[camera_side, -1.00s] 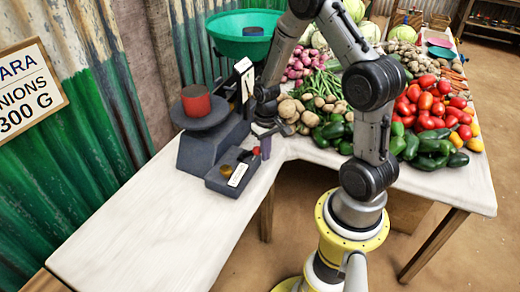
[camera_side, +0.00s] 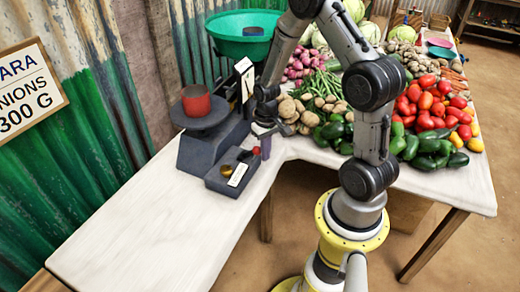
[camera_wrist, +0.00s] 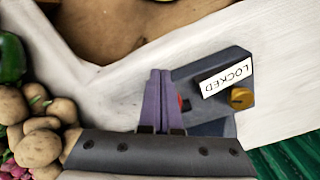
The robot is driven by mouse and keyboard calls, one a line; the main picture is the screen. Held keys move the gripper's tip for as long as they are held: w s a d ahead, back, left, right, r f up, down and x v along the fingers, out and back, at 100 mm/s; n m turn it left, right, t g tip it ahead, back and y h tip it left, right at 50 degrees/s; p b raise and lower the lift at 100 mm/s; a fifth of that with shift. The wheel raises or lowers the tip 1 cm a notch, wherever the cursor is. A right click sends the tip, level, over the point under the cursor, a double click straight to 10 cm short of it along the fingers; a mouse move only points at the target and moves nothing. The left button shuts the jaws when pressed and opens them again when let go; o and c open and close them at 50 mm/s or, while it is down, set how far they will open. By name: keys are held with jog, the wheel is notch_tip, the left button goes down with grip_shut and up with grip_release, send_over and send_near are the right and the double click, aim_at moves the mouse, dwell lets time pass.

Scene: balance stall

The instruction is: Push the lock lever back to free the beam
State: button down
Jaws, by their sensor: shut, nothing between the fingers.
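The lock box (camera_side: 222,182) is a low dark block at the scale's front on the table. In the wrist view it bears a white "LOCKED" label (camera_wrist: 226,77) and a brass knob (camera_wrist: 240,98). A red knob (camera_wrist: 184,104), seemingly the lever's end, shows at the box's edge, partly hidden by my fingers. My gripper (camera_wrist: 158,100) has purple fingers, shut and empty, beside the red knob. I cannot tell whether they touch it. In the side view my gripper (camera_side: 266,147) is just right of the box. The beam is not clearly visible.
The dark scale (camera_side: 205,150) carries a red can (camera_side: 196,101) on its platform and a green pan (camera_side: 243,42) behind. Potatoes (camera_side: 300,112) and green peppers (camera_side: 335,132) lie close to the right. The white table is clear at front left.

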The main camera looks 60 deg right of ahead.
aim_at(257, 148)
jog(key=shift+w, duration=0.1)
dwell(0.4)
jog(key=shift+w+r, duration=0.25)
jog(key=shift+w, duration=0.5)
jog(key=shift+w+r, duration=0.2)
jog(key=shift+w, duration=0.55)
jog(key=shift+w+r, duration=0.1)
jog(key=shift+w, duration=0.55)
jog(key=shift+r, duration=0.1)
jog(key=shift+w+r, duration=0.2)
jog(key=shift+w, duration=0.4)
jog(key=shift+s+r, duration=0.35)
jog(key=shift+r, duration=0.65)
jog(key=shift+s+r, duration=0.35)
jog(key=shift+r, duration=0.7)
jog(key=shift+s+r, duration=0.35)
jog(key=shift+r, duration=0.65)
